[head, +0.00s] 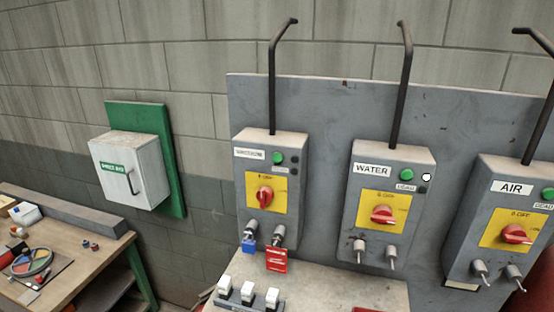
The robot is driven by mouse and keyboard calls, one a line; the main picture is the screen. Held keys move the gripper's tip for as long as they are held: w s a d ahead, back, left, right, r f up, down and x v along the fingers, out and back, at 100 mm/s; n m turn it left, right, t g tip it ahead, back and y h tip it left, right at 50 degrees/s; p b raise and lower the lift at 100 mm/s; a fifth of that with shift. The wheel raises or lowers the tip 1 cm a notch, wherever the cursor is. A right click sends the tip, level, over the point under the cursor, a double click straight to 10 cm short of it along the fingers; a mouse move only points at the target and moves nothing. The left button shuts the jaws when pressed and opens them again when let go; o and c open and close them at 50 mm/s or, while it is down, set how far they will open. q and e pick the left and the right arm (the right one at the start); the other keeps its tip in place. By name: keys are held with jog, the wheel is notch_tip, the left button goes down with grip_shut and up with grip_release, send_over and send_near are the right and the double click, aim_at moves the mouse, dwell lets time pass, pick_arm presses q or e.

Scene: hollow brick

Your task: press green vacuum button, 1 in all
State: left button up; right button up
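The vacuum box (271,185) is the leftmost of three grey control boxes on a grey wall panel. Its label (249,154) is small and blurred but seems to read vacuum. The green vacuum button (278,158) is a round button just right of that label. A small dark round part sits beside it at the box's right edge. Below is a red rotary switch (265,197) on a yellow plate. Nothing covers the button. Neither of my grippers shows in the head view.
The water box (388,205) and air box (505,225) have similar green buttons. A bench (340,290) with white-topped switches (248,291) stands below the boxes. A red tag (276,259) hangs below the vacuum box.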

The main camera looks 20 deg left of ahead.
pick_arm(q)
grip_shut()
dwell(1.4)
